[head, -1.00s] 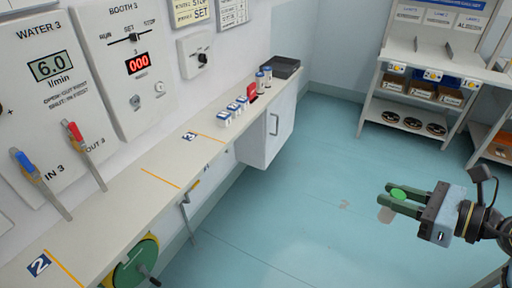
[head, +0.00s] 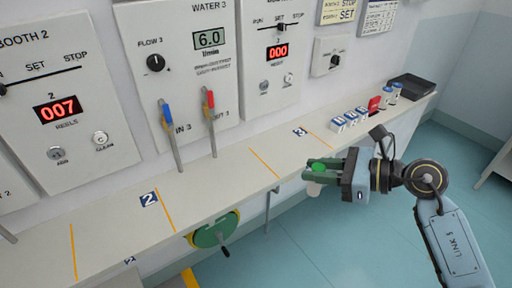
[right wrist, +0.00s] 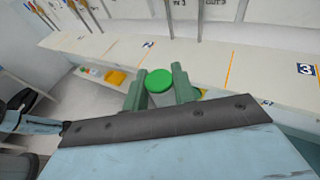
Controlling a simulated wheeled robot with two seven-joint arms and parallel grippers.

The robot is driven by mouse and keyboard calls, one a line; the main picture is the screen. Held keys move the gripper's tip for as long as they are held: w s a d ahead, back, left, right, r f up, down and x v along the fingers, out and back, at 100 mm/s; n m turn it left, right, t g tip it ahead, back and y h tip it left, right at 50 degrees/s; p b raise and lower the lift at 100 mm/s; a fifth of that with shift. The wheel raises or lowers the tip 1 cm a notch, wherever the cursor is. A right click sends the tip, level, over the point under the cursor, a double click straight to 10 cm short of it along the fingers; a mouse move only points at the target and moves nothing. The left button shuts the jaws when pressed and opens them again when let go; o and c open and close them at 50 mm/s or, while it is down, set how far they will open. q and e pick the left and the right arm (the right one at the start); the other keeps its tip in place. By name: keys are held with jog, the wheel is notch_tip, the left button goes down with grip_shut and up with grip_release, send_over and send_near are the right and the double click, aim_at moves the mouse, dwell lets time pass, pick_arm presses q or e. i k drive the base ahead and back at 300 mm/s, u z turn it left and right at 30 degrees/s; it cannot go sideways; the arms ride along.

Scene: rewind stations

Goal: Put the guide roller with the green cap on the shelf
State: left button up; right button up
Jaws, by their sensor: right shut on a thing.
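The guide roller has a green cap (head: 319,167) and a pale body (head: 314,188) below it. My right gripper (head: 317,170) is shut on it, with one dark green finger on each side. The cap also shows between the fingers in the right wrist view (right wrist: 159,80). The roller appears upright, just off the front edge of the long white shelf (head: 215,185) on the wall, between the marks 2 (head: 149,199) and 3 (head: 300,131). Part of the roller is hidden by the fingers. My left gripper is not in view.
Blue and red valve levers (head: 168,125) stand at the shelf's back. Several white-and-blue blocks (head: 350,119), a red item (head: 374,103) and a black tray (head: 412,86) occupy its far right. A green reel (head: 215,231) hangs below the front edge. The shelf between yellow lines is clear.

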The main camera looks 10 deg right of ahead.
aim_at(296, 146)
jog(key=u, duration=0.05)
jog(key=i, duration=1)
